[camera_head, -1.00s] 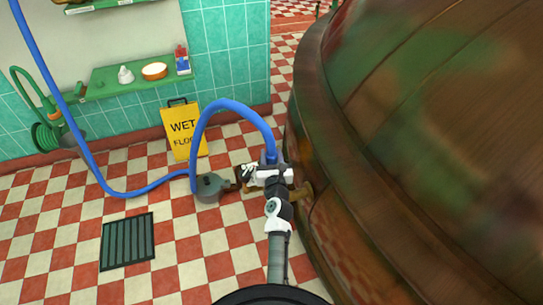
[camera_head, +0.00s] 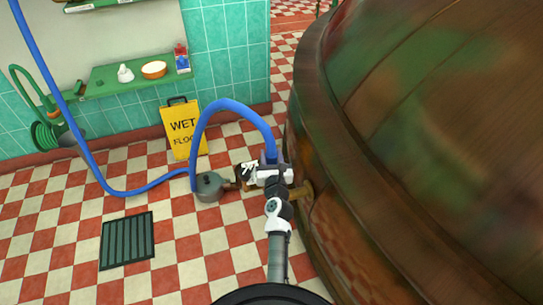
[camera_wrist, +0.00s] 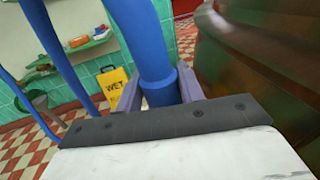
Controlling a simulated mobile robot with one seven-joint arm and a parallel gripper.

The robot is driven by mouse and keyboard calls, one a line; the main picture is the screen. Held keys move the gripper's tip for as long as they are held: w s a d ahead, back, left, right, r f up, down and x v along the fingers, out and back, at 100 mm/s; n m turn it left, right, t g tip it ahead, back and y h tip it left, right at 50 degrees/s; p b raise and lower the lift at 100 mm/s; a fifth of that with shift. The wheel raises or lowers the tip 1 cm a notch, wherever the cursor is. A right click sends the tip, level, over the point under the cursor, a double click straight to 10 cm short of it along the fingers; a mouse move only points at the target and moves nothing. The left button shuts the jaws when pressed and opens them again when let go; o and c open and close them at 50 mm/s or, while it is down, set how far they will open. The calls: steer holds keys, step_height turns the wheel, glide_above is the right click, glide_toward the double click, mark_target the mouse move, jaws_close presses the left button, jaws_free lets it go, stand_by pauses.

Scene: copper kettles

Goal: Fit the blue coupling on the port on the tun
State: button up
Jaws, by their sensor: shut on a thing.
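The blue coupling is at the end of the blue hose (camera_head: 235,104). In the wrist view the coupling (camera_wrist: 161,90) stands between the two fingers of my gripper (camera_wrist: 152,95), which is shut on it. In the head view my gripper (camera_head: 270,165) is close to the left side of the large copper tun (camera_head: 430,130). A brass port (camera_head: 302,190) sticks out from the tun's lower side, just right of and below my gripper. The coupling's lower end is hidden by my gripper, so its gap to the port cannot be told.
A grey pump-like pot (camera_head: 209,187) stands on the floor left of my gripper. A yellow wet-floor sign (camera_head: 184,127) stands by the tiled wall. A green shelf (camera_head: 125,75) and a floor drain (camera_head: 127,241) are at the left.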

steer(key=shift+f+b, duration=0.35)
steer(key=shift+f, duration=0.05)
steer(key=o, duration=1)
steer(key=shift+f, duration=0.1)
